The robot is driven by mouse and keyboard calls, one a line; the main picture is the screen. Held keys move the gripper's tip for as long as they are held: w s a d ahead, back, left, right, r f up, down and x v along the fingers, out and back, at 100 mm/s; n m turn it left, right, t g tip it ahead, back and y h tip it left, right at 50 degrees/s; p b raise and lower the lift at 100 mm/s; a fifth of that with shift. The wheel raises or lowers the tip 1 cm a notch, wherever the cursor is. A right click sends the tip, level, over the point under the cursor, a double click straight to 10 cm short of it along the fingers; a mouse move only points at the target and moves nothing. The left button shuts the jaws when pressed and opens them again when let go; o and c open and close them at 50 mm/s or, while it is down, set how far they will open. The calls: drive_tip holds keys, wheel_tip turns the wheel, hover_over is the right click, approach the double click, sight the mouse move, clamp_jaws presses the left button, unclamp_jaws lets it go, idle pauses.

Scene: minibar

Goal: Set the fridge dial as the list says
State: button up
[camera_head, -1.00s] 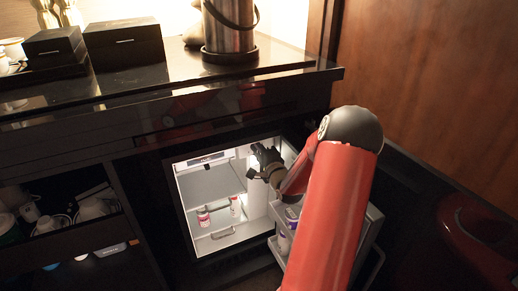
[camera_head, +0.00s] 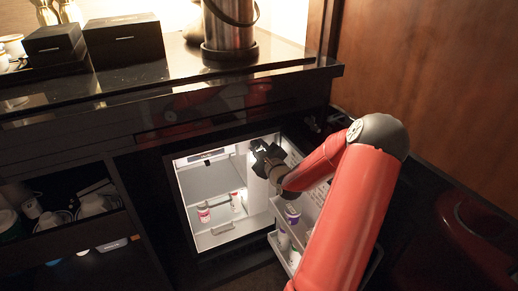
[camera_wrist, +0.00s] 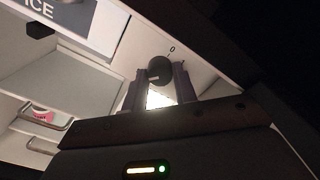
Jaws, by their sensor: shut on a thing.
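The fridge dial (camera_wrist: 160,70) is a dark round knob on the pale inner wall of the fridge, with a "0" printed just beyond it. My gripper (camera_wrist: 157,84) has one finger on each side of the dial and is shut on it. A faint light mark shows on the dial's lower left, but the setting is not clear. In the head view my gripper (camera_head: 263,160) is inside the upper right of the open fridge (camera_head: 212,246) and hides the dial. I cannot make out the list in any view.
The open door's racks (camera_head: 283,215) hold more bottles close under my arm. The counter (camera_head: 130,78) above carries black boxes and a steel jug (camera_head: 228,28). A wood panel (camera_head: 440,80) stands at right.

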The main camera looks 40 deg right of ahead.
drive_tip(key=shift+f+m, duration=0.1)
drive_tip(key=shift+m, duration=0.2)
drive_tip(key=o, duration=1)
drive_tip(key=shift+c, duration=0.2)
drive_tip(key=v, duration=0.7)
drive_tip(key=shift+s+a, duration=0.15)
drive_tip(key=shift+s, duration=0.25)
